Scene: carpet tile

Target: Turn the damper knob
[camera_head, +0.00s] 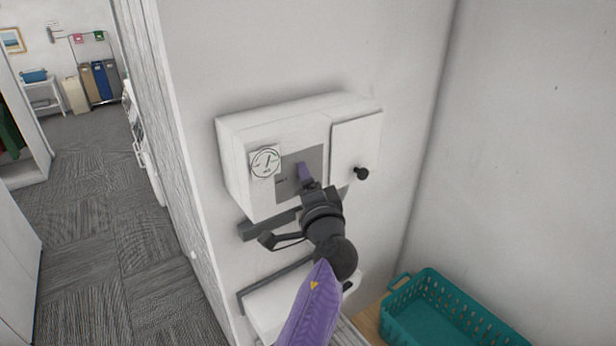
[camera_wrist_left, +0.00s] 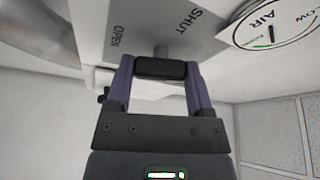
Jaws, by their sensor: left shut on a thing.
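A white box (camera_head: 262,200) is mounted on the wall, with a grey panel (camera_head: 287,184) on its front. The damper knob (camera_wrist_left: 160,69) shows in the left wrist view as a dark bar on a short grey shaft. The panel around it reads OPEN and SHUT. My left gripper (camera_head: 305,173) is at the grey panel. Its purple fingers stand on either side of the knob and are shut on it, as the left wrist view (camera_wrist_left: 160,75) shows. In the head view the gripper hides the knob. My right gripper is not in view.
A round air flow gauge (camera_head: 265,162) is left of the panel. A small door (camera_head: 352,143) with a black knob (camera_head: 361,173) is to the right. A teal basket (camera_head: 400,325) stands lower right. An open doorway and carpeted floor (camera_head: 95,215) lie left.

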